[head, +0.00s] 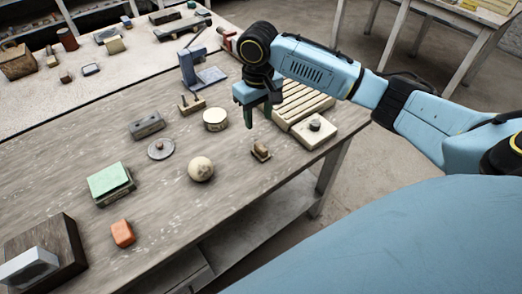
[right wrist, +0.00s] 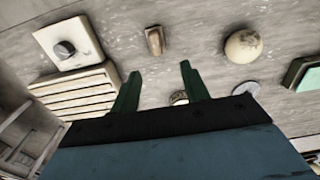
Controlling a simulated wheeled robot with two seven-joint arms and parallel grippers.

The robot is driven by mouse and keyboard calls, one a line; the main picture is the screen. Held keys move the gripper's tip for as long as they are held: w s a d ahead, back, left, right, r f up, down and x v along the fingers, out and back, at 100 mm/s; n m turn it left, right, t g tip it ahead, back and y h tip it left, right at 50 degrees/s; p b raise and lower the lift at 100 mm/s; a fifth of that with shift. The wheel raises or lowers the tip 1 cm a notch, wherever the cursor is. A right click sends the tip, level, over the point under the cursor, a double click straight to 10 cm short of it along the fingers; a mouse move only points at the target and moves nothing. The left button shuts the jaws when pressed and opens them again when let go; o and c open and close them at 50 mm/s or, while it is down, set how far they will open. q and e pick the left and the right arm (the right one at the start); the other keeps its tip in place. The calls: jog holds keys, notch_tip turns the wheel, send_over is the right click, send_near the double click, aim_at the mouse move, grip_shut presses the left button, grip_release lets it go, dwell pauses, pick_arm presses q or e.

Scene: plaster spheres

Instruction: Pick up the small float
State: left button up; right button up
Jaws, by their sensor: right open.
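The small float, as far as I can tell, is the little brown wooden block with a raised grip (head: 261,152) near the table's front edge. It also shows in the right wrist view (right wrist: 154,41), beyond my fingertips. My right gripper (head: 260,111) hangs over the table behind the float, fingers pointing down. In the right wrist view its two green fingers (right wrist: 160,70) are spread with nothing between them. The float is apart from both fingers. My left gripper is not in view.
A plaster sphere (head: 201,169) lies left of the float. A pale square board with a knob (head: 315,131) and a slatted rack (head: 300,101) lie to its right. Bare wood surrounds the float.

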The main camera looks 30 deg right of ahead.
aim_at(261, 146)
jog(key=f, duration=0.4)
jog(key=f+b, duration=0.1)
jog(key=f, duration=0.3)
jog(key=d+f, duration=0.1)
jog(key=f, duration=0.4)
jog(key=shift+r, duration=0.1)
grip_shut()
